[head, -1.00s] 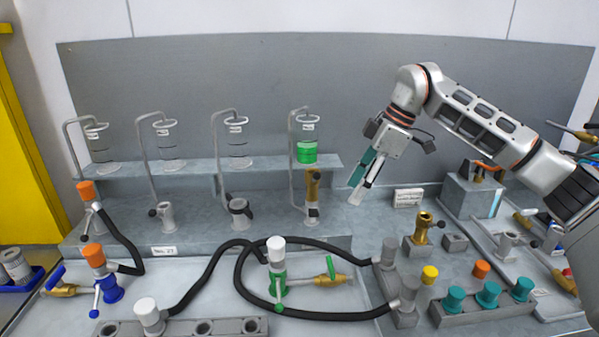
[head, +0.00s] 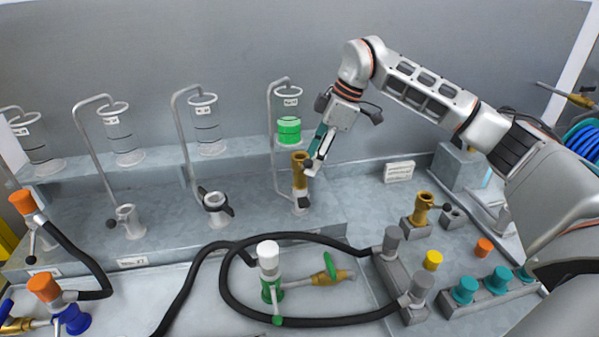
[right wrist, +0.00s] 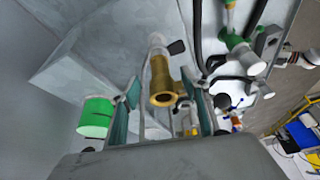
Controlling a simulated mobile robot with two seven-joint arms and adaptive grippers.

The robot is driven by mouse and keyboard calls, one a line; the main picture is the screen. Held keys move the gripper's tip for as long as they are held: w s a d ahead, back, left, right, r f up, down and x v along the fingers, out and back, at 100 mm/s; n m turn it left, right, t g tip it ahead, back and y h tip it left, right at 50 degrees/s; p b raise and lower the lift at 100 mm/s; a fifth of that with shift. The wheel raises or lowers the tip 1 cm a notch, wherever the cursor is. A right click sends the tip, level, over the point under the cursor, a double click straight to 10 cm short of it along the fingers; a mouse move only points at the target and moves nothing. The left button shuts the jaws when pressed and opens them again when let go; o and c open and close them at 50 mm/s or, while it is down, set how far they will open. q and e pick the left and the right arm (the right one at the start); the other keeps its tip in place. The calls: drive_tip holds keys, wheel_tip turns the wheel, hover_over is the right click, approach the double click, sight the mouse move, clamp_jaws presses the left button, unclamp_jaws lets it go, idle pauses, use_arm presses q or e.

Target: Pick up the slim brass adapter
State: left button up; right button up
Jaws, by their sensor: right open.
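A slim upright brass adapter (head: 299,170) stands on a grey socket on the rear shelf, in front of the cylinder with green liquid. A second, wider-looking brass piece (head: 421,212) with a flared top stands on a grey block to the right. My right gripper (head: 318,152) is open, just right of the slim adapter's top in the head view. In the right wrist view, the adapter (right wrist: 161,82) shows between the two teal-padded fingers (right wrist: 160,110), with its open mouth towards the camera. Contact cannot be told. My left gripper is not in view.
The green-filled cylinder (head: 289,130) and its bent pipe (head: 271,115) stand close behind the adapter. A black hose (head: 225,275) loops in front around a white-capped green valve (head: 268,262). Teal-capped pegs (head: 465,290) stand at front right. The shelf right of the adapter is clear.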

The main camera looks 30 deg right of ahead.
sight(303, 175)
drive_tip(key=shift+p+x, duration=0.5)
drive_tip(key=shift+x, duration=2.7)
drive_tip(key=shift+c, duration=0.4)
clamp_jaws()
